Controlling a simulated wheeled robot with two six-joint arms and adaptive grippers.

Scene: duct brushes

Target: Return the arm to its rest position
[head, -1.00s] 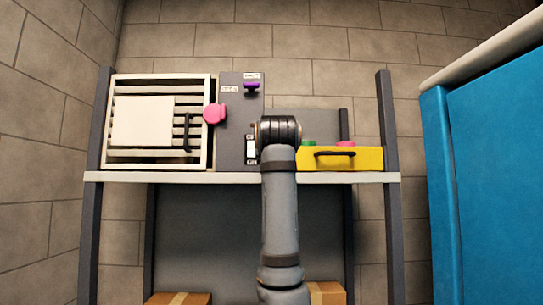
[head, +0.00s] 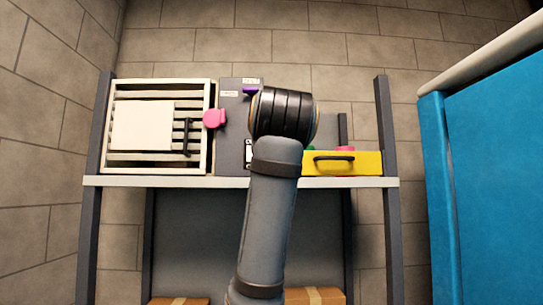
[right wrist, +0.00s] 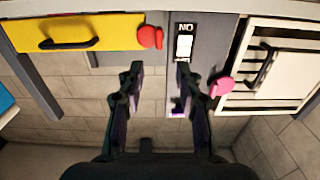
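My right arm (head: 270,205) rises through the middle of the head view in front of the shelf, its dark joint hiding part of the grey panel. The right gripper (right wrist: 160,72) shows in the right wrist view. Its two dark fingers are apart with nothing between them, facing the grey panel. The panel carries a white switch (right wrist: 184,46) with an ON label, close to the fingertips in the picture. My left gripper is in neither view.
On the shelf (head: 200,182) stand a slatted vent (head: 206,160) with a pink knob (head: 214,118), the grey panel (head: 229,140) with a purple knob (head: 250,91), and a yellow drawer (head: 365,164). A blue panel (head: 495,190) stands at right. Cardboard boxes (head: 315,296) sit below.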

